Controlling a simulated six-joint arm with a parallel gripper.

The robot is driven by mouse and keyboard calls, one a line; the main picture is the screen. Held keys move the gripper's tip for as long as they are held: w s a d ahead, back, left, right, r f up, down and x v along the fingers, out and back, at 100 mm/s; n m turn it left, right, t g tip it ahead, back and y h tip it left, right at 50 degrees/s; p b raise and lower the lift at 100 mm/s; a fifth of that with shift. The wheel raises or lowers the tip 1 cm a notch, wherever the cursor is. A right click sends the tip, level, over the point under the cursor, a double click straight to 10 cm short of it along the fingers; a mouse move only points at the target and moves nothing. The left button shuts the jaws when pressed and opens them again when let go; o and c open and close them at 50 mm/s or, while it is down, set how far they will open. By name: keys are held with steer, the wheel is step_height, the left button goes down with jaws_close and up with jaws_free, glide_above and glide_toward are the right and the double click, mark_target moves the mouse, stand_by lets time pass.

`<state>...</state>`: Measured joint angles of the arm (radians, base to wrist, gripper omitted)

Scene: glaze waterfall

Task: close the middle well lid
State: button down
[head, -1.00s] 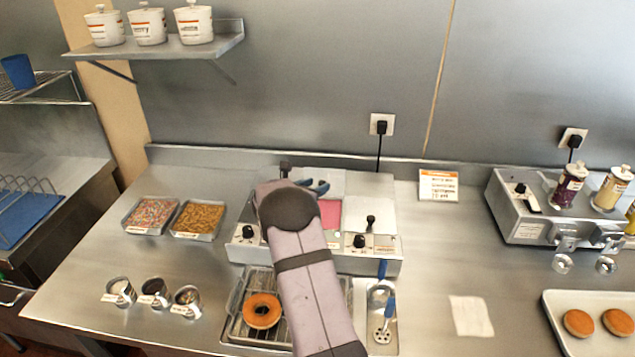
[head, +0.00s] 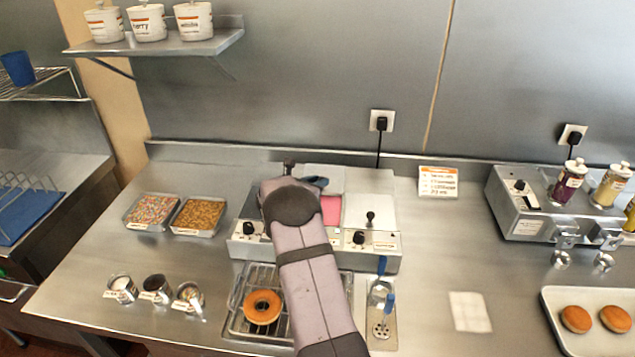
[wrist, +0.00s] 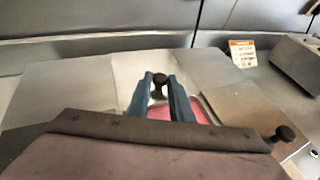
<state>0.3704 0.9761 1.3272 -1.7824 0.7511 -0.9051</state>
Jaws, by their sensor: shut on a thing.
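The glaze warmer (head: 300,258) stands on the counter with pink glaze showing in its middle well (head: 331,209). The pink also shows in the wrist view (wrist: 203,108), below and beside the fingers. The middle lid (wrist: 128,72) is a pale metal plate lying back from the well, leaving the well's front part uncovered. My gripper (wrist: 160,86) has its blue fingers shut on the lid's black knob (wrist: 160,78). In the head view my gripper (head: 316,183) reaches the back of the warmer, and my arm hides its left part.
The right lid (head: 381,206) covers its well, with its knob (head: 370,216) standing up. A rack with a donut (head: 262,307) lies in front. Topping trays (head: 198,216) stand left and a sign (head: 438,182) stands right. The counter between warmer and sign is clear.

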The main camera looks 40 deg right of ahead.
steer(key=s+a+b, duration=0.7)
steer(key=s+a, duration=0.3)
steer(key=shift+s+a+b, duration=0.2)
steer(key=shift+b, duration=0.2)
steer(key=shift+f, duration=0.1)
steer(key=c, duration=1.9)
jaws_free()
steer(key=shift+c, duration=0.2)
steer(key=o, duration=0.3)
steer(key=shift+s+a, duration=0.15)
steer(key=shift+s, duration=0.05)
steer(key=shift+w, duration=0.1)
steer(key=shift+b+v, duration=0.75)
steer(key=shift+v, duration=2.95)
